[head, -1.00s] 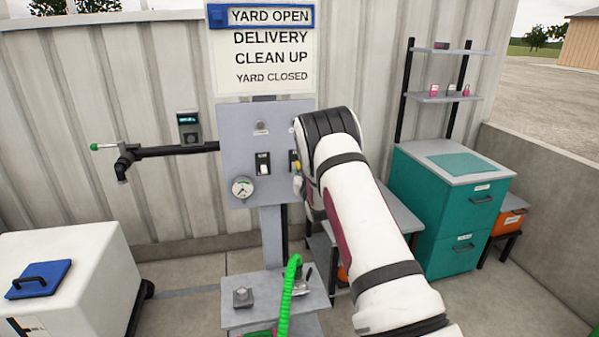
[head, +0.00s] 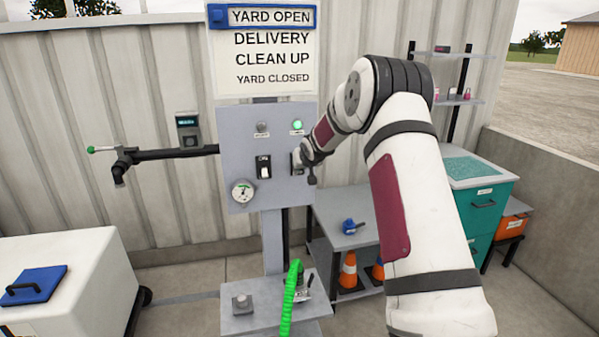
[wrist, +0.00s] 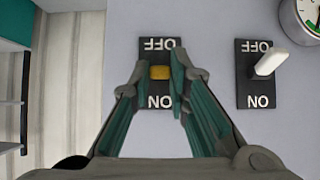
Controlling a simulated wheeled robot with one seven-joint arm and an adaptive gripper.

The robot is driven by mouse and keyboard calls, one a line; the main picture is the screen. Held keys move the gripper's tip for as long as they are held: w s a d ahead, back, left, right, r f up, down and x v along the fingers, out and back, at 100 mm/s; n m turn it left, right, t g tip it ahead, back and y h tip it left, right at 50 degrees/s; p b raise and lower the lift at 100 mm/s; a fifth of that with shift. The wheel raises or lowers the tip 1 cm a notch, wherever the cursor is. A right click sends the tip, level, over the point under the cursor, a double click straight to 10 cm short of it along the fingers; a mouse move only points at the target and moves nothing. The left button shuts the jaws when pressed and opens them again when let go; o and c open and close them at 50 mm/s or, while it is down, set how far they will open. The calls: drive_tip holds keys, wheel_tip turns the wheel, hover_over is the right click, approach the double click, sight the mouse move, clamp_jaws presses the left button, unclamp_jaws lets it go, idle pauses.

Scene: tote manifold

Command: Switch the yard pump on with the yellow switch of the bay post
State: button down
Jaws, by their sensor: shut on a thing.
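The grey bay post panel (head: 235,185) stands in the middle of the head view. The yellow switch (wrist: 160,72) sits on a black plate marked OFF and ON, upside down in the wrist view. My gripper (wrist: 161,75) is shut on it, one fingertip at each side. I cannot tell which way its lever is tilted. In the head view my gripper (head: 299,160) is at the panel's right edge and hides the switch. A green lamp (head: 297,125) above it is lit.
A white switch (wrist: 270,62) is beside the yellow one, with a gauge (head: 243,191) below it on the panel. A green hose (head: 289,295) rises in front of the post. A side table (head: 345,235) bears a blue item. A white tote (head: 75,275) stands at left.

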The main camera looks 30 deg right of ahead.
drive_tip(key=shift+w+d+r+g+y+b, duration=0.15)
drive_tip(key=shift+w+r+g+b, duration=0.1)
drive_tip(key=shift+g+b, duration=0.3)
drive_tip(key=shift+w+r+g+y+b, duration=0.1)
drive_tip(key=shift+r+g+y+b, duration=0.1)
drive_tip(key=shift+g+b, duration=0.3)
drive_tip(key=shift+r+g+b, duration=0.1)
drive_tip(key=shift+g+b, duration=0.2)
drive_tip(key=shift+g, duration=0.05)
drive_tip(key=shift+r, duration=0.1)
drive_tip(key=c, duration=1.5)
unclamp_jaws()
